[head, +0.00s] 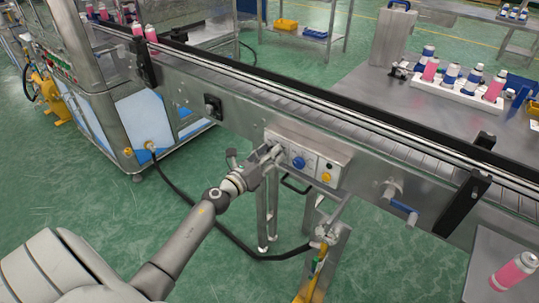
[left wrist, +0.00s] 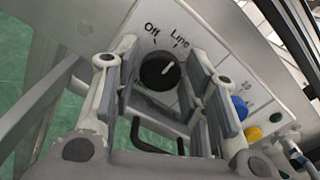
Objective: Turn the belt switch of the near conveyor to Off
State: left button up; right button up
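The belt switch (left wrist: 158,72) is a round black knob on the white face of the control box (head: 308,148). The labels Off and Line are printed above it in the left wrist view. Its white pointer mark tilts up and right, toward Line. My left gripper (head: 272,154) is at the left end of the box. In the left wrist view the left gripper (left wrist: 164,80) is open, with one finger on each side of the knob. I cannot tell whether the fingers touch it. In the head view the gripper hides the knob. My right gripper is not in view.
A blue knob (head: 298,162) and a yellow button (head: 326,177) sit right of the switch. A black handle (head: 295,186) is below the box. The near conveyor (head: 240,118) runs above it. Open floor lies below left.

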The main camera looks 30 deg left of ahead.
pick_arm(q)
jog(key=c, duration=0.6)
jog(key=shift+n, duration=0.4)
jog(key=n+p, duration=0.3)
jog(key=n, duration=0.6)
jog(key=shift+f, duration=0.1)
jog(key=o, duration=1)
